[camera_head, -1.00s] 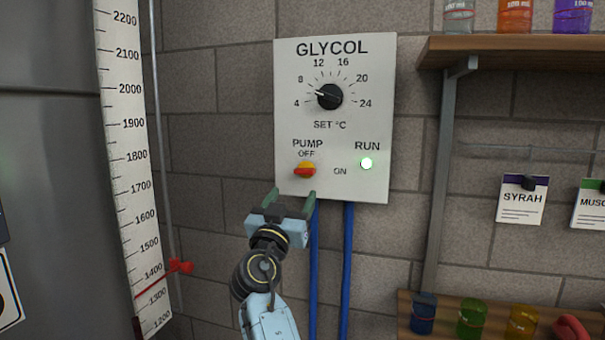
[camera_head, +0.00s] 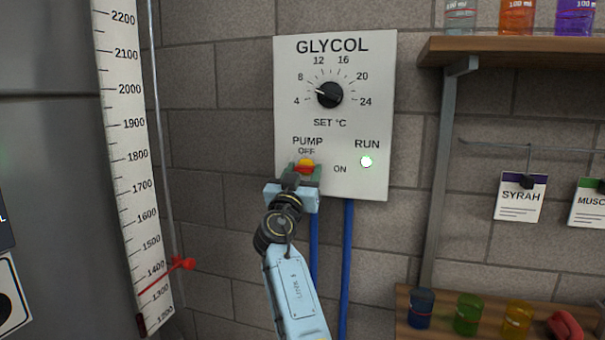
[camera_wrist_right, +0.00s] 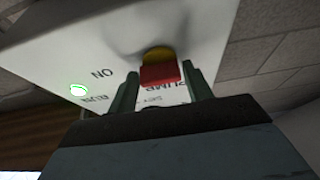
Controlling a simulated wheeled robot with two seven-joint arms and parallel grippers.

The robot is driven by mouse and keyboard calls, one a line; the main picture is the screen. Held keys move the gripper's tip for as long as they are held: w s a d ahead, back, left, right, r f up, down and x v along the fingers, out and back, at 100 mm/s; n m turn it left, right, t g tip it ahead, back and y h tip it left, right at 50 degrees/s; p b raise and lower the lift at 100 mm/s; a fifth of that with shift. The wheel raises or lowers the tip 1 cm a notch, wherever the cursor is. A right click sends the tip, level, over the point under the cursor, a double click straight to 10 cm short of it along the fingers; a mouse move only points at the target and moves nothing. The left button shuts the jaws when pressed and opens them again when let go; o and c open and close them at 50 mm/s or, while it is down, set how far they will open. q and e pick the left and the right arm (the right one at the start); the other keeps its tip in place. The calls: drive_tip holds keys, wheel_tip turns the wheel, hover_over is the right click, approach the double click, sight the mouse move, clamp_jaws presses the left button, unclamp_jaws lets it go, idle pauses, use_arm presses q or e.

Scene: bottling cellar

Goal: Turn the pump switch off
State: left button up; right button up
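The pump switch (camera_head: 306,164) is a red and yellow knob on the white GLYCOL panel (camera_head: 345,130), below the words PUMP OFF and left of ON. The round RUN light (camera_head: 366,161) is lit green. My right gripper (camera_head: 306,172) is at the switch, its two green fingers apart on either side of the knob. In the right wrist view the knob (camera_wrist_right: 159,68) stands between the open fingers (camera_wrist_right: 160,88), with gaps visible beside it. The knob's lower part is hidden by the gripper in the head view. My left gripper is not in view.
The black SET °C dial (camera_head: 330,94) sits above the switch. Blue pipes (camera_head: 346,250) run down below the panel. A shelf (camera_head: 520,50) with beakers and hanging cards is to the right. A tall scale (camera_head: 130,130) stands at left.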

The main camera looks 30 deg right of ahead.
drive_tip(key=c, duration=0.6)
drive_tip(key=shift+n, duration=0.3)
drive_tip(key=n+t+p, duration=0.1)
drive_tip(key=n+y+p, duration=0.1)
drive_tip(key=n, duration=0.1)
drive_tip(key=shift+r+n+t+y, duration=0.15)
drive_tip(key=shift+n+t+y, duration=0.15)
drive_tip(key=shift+t, duration=0.1)
drive_tip(key=n+y+p, duration=0.2)
drive_tip(key=n+p, duration=0.2)
drive_tip(key=p, duration=0.1)
drive_tip(key=n+y+p, duration=0.2)
drive_tip(key=n+p, duration=0.3)
drive_tip(key=p, duration=0.1)
drive_tip(key=n+t+y+p, duration=0.1)
drive_tip(key=n+y+p, duration=0.1)
drive_tip(key=n+p, duration=0.2)
drive_tip(key=shift+s+d+r+n+p, duration=0.15)
drive_tip(key=shift+r+n+p, duration=0.25)
drive_tip(key=shift+p, duration=0.25)
drive_tip(key=shift+f+n+y+p, duration=0.15)
drive_tip(key=shift+n+y+p, duration=0.25)
drive_tip(key=shift+n, duration=0.5)
drive_tip(key=shift+f+n+g+y+p, duration=0.1)
drive_tip(key=shift+n+g+y+p, duration=0.35)
drive_tip(key=shift+n, duration=0.85)
drive_tip(key=o, duration=1)
